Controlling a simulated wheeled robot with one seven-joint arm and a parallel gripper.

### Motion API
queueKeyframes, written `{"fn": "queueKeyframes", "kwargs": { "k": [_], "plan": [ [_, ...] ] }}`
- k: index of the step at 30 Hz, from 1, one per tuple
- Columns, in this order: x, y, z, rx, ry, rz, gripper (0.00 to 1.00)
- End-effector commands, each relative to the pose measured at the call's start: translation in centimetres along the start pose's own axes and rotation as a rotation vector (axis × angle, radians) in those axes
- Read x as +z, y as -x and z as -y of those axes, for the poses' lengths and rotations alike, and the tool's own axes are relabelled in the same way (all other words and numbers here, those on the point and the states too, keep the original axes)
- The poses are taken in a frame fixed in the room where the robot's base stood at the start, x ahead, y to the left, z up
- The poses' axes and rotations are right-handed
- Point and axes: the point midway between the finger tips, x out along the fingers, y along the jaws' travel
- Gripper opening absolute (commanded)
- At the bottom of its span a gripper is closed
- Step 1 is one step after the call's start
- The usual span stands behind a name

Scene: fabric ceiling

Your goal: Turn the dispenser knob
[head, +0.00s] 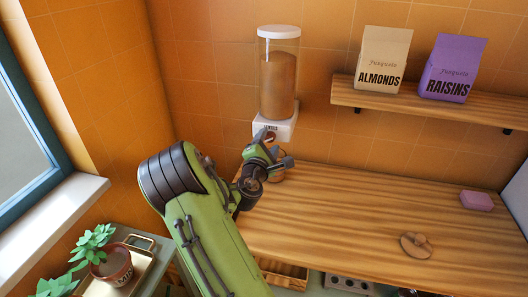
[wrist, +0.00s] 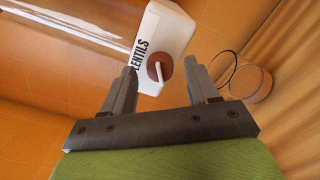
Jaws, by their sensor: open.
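The lentil dispenser (head: 278,85) is a clear cylinder of brown contents with a white lid and a white base (head: 275,128), fixed against the orange tiled wall. In the wrist view, the base (wrist: 165,30) reads LENTILS. Its knob (wrist: 154,69) is a round reddish-brown disc with a pale bar across it. My gripper (head: 279,150) is open in front of and just below the base. In the wrist view, its two fingers (wrist: 160,68) stand on either side of the knob; I cannot tell whether they touch it. In the head view my gripper largely hides the knob.
A round container (wrist: 250,84) sits beneath the dispenser on the wooden counter (head: 350,205). A shelf (head: 430,103) at right holds almond (head: 384,60) and raisin (head: 452,68) bags. A round wooden item (head: 416,245) and pink block (head: 476,200) lie on the counter.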

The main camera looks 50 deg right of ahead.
Motion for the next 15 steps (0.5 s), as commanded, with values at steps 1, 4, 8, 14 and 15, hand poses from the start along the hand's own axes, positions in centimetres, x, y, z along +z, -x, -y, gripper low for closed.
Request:
{"fn": "queueKeyframes", "kwargs": {
  "k": [1, 4, 8, 14, 15],
  "plan": [
    [-0.3, 0.8, 0.2, 0.001, 0.001, -0.004, 0.59],
    [-0.6, 3.3, 0.3, 0.002, 0.002, -0.008, 0.59],
    [-0.6, 7.1, 0.4, 0.003, 0.002, -0.009, 0.59],
    [-0.5, 11.1, 0.1, 0.017, -0.011, 0.003, 0.59],
    [-0.5, 11.5, 0.1, 0.017, -0.013, 0.005, 0.59]
  ]
}}
